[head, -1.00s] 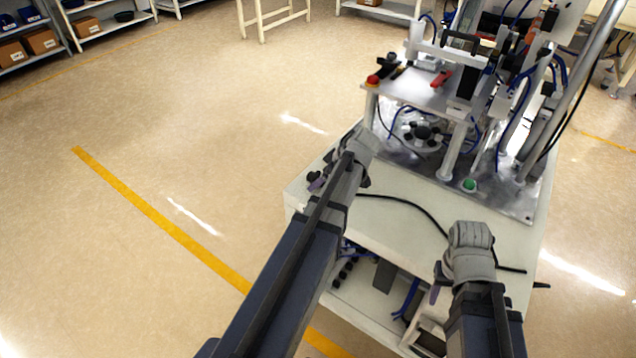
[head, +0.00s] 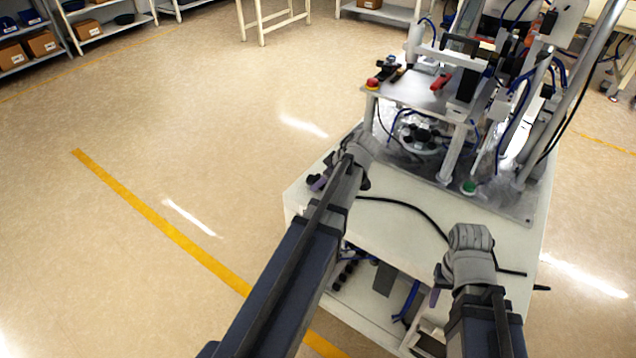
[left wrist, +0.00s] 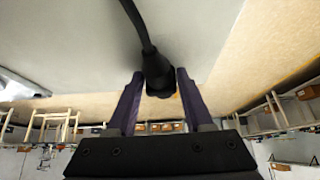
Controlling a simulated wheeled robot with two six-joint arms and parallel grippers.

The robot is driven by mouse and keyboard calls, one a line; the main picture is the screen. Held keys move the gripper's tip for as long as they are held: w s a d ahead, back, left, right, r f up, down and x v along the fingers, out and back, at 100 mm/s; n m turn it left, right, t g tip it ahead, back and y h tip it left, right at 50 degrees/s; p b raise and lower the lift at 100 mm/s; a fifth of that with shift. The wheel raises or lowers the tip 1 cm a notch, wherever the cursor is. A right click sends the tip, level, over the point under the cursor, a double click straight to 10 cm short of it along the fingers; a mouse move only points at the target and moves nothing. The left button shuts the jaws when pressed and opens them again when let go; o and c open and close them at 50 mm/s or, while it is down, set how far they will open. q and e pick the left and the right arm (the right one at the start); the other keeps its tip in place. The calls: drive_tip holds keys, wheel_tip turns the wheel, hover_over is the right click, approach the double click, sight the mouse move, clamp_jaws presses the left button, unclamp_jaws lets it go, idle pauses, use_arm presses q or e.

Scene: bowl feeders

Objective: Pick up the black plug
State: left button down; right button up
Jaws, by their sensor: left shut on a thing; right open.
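The black plug (left wrist: 157,72) sits between the two purple fingers of my left gripper (left wrist: 159,92) in the left wrist view, with its cable running up and away over the white table top. My left gripper (head: 318,183) is shut on it at the table's left edge in the head view. There the plug itself is hard to make out beside my gripper and arm. The black cable (head: 412,206) curves across the table from behind my left wrist toward the right. My right gripper (head: 438,288) is open, low over the front of the table, its fingers partly hidden by its wrist.
The white table (head: 400,235) carries a bowl feeder machine (head: 425,135) with posts, hoses, a red button (head: 373,84) and a green button (head: 468,187). A lower shelf (head: 365,305) holds parts. Open floor lies to the left; shelves (head: 100,20) stand far back.

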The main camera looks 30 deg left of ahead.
use_arm(q)
drive_tip(key=shift+r, duration=0.1)
wheel_tip(320, 180, up, 10)
drive_tip(key=p, duration=1)
drive_tip(key=shift+a, duration=0.1)
